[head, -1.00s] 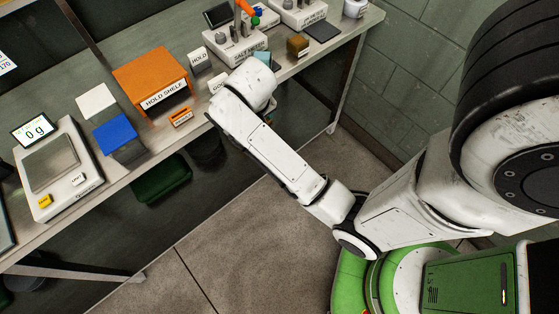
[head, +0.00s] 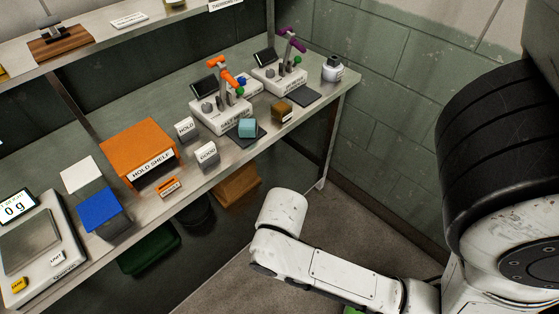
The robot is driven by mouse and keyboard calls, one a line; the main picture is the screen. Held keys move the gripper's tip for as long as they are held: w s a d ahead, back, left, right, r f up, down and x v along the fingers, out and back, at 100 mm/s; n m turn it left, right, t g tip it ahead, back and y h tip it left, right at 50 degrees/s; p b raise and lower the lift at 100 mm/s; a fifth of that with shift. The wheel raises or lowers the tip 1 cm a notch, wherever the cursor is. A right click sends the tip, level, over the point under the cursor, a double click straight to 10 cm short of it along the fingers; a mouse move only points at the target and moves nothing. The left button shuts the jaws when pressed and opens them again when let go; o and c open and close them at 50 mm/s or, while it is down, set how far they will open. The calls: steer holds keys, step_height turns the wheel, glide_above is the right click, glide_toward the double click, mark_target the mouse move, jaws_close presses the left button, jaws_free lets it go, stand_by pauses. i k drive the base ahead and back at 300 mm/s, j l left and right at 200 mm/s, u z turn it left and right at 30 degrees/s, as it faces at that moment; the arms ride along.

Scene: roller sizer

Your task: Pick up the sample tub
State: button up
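No thing in the head view is clearly labelled as the sample tub. A small white jar with a dark top (head: 332,69) stands at the far right end of the bench. A teal block-like piece (head: 247,128) sits on a dark pad in front of the device with the orange lever (head: 222,105). A brown-gold block-like piece (head: 283,110) with a small label sits to its right. My white arm is low, in front of the bench edge and apart from these things. My gripper is not in view.
The steel bench also holds an orange hold shelf (head: 140,150), a scale reading 0 g (head: 30,245), a blue block (head: 100,210), small HOLD (head: 186,128) and GOOD (head: 206,154) signs, and a purple-levered device (head: 280,75). A green block wall closes the right side.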

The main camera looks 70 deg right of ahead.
mark_target(281, 109)
steer(key=z, duration=1.3)
